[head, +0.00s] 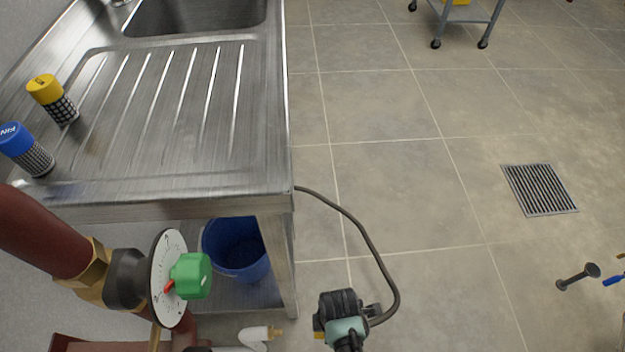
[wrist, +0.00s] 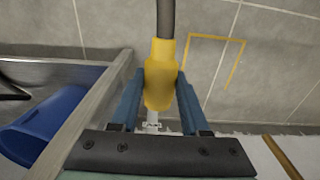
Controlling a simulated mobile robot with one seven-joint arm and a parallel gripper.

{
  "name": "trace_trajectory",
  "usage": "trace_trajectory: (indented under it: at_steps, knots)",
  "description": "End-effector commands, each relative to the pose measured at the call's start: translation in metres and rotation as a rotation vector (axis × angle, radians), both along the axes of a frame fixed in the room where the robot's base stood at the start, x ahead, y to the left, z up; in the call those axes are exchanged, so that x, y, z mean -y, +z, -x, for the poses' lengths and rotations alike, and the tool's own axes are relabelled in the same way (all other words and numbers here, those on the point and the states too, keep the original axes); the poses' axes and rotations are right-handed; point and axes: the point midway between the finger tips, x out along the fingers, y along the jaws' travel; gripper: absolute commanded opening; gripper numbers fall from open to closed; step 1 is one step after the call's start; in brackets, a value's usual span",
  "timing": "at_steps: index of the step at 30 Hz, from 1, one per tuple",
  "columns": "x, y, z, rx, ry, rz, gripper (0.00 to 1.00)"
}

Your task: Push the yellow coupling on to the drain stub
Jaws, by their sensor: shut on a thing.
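The yellow coupling (wrist: 160,75) sits between the blue fingers of my gripper (wrist: 160,100) in the wrist view, and the fingers are shut on it. A dark hose (wrist: 166,18) runs from its far end. A pale stub-like piece (wrist: 152,122) shows just below the coupling's near end; I cannot tell whether they touch. In the head view, my gripper (head: 318,326) is low in the middle, and the coupling is mostly hidden by my wrist. A white pipe with a brass end (head: 275,332), which looks like the drain stub, lies just left of it.
A steel sink unit (head: 170,120) fills the left, with a blue bucket (head: 236,250) beneath. A red pipe with a green-handled valve (head: 190,276) stands in front. The hose loops over the floor. Open tiled floor with a drain grate (head: 540,189) lies right.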

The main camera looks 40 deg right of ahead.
Motion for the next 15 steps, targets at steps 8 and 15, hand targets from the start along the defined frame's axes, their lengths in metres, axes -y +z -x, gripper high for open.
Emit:
trace_trajectory:
  at_steps: [8, 15]
  knots:
    - [-0.005, 0.0, -0.004, -0.011, 0.001, 0.015, 0.0]
    - [-0.017, 0.0, -0.012, -0.01, 0.001, 0.014, 0.0]
